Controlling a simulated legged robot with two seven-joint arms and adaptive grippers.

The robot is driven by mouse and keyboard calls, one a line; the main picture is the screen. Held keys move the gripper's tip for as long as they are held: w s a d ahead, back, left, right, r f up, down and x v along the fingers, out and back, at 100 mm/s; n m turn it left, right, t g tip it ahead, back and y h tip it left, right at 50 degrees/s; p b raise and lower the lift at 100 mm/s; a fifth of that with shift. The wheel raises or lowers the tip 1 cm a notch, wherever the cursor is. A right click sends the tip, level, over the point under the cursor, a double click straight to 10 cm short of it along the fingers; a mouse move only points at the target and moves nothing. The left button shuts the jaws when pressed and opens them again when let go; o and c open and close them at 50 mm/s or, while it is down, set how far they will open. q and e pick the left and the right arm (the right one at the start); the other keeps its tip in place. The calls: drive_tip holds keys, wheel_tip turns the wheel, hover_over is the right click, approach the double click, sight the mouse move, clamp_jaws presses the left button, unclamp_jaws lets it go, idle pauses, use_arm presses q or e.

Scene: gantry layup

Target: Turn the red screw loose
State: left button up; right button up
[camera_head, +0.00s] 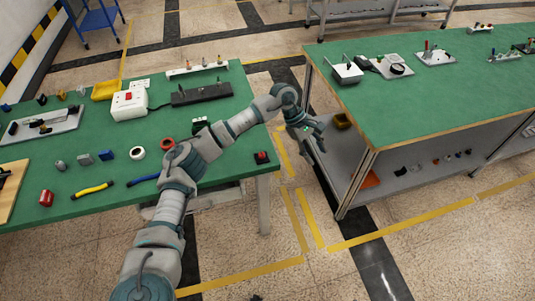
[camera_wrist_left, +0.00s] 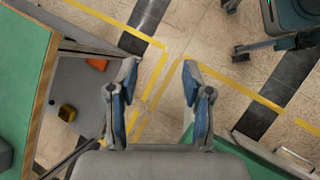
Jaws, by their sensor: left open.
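I cannot tell for certain which thing is the red screw. A small upright red piece (camera_head: 427,46) stands on a pale plate (camera_head: 436,59) on the right bench. My left gripper (camera_head: 308,133) is in the gap between the two green benches, beside the right bench's near left corner and well apart from that plate. In the left wrist view the two blue-padded fingers (camera_wrist_left: 159,78) are spread, with only floor between them. My right gripper is in neither view.

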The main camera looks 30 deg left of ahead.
use_arm(q)
drive_tip(key=a+r+m+y, duration=0.1)
drive_tip(key=a+r+y, duration=0.15)
drive_tip(key=a, duration=0.55)
wheel_tip(320, 180, up, 5)
drive_tip(key=y+b, duration=0.2)
drive_tip(key=y, duration=0.2)
hover_over(261, 153)
drive_tip(key=shift+m+y, duration=0.25)
drive_tip(key=shift+m, duration=0.15)
wheel_tip(261, 153, down, 16)
drive_tip(key=b, duration=0.4)
drive_tip(key=shift+d+f, duration=0.2)
drive_tip(key=shift+d, duration=0.2)
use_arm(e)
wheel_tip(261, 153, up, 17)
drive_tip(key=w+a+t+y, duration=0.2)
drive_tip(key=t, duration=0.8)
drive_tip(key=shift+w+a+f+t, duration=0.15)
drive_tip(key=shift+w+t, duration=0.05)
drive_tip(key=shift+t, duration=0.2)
use_arm(q)
drive_tip(key=shift+a+f, duration=0.1)
drive_tip(key=shift+a, duration=0.3)
clamp_jaws()
drive_tip(key=shift+d, duration=0.1)
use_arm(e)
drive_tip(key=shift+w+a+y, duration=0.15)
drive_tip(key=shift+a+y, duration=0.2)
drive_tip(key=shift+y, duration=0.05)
